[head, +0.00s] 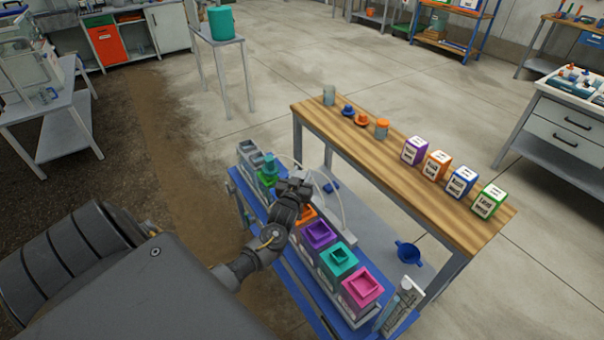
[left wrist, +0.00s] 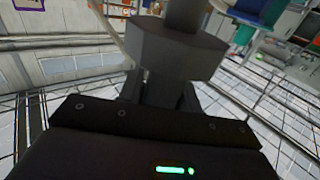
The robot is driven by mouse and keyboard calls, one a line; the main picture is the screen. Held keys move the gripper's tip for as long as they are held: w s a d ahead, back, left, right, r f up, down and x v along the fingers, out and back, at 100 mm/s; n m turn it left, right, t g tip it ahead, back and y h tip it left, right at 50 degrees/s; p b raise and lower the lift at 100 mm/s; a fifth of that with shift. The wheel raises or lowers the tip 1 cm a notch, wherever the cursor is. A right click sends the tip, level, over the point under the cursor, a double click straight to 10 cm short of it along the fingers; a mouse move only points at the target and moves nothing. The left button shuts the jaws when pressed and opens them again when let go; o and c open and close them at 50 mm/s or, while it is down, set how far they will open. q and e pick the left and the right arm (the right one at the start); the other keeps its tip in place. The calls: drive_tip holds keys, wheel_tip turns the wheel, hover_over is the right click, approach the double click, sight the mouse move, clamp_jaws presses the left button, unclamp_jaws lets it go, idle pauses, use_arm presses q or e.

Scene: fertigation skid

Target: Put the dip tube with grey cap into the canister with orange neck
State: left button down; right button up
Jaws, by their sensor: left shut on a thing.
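My left gripper (head: 294,188) is over the row of canisters in the head view. In the left wrist view it is shut on a dark grey block-shaped cap (left wrist: 175,52), which I take to be the cap of the dip tube. The tube itself I cannot make out clearly; thin pale hoses curve beside the gripper. The canister with orange neck (head: 307,213) stands just below and right of the gripper, partly hidden by it and my arm. I cannot tell whether the tube is above it or inside it. My right gripper is not in view.
Next to it in the blue-edged rack stand canisters with purple (head: 320,234), teal (head: 339,261) and pink (head: 361,288) necks, and a green one (head: 267,170) behind. A wooden bench (head: 398,182) with labelled boxes and caps stands to the right.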

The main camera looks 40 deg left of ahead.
use_arm(q)
wheel_tip(320, 180, down, 6)
drive_tip(key=b, duration=0.4)
drive_tip(key=shift+f+b, duration=1.2)
drive_tip(key=shift+f, duration=0.15)
drive_tip(key=c, duration=0.9)
unclamp_jaws()
drive_tip(key=shift+f, duration=0.1)
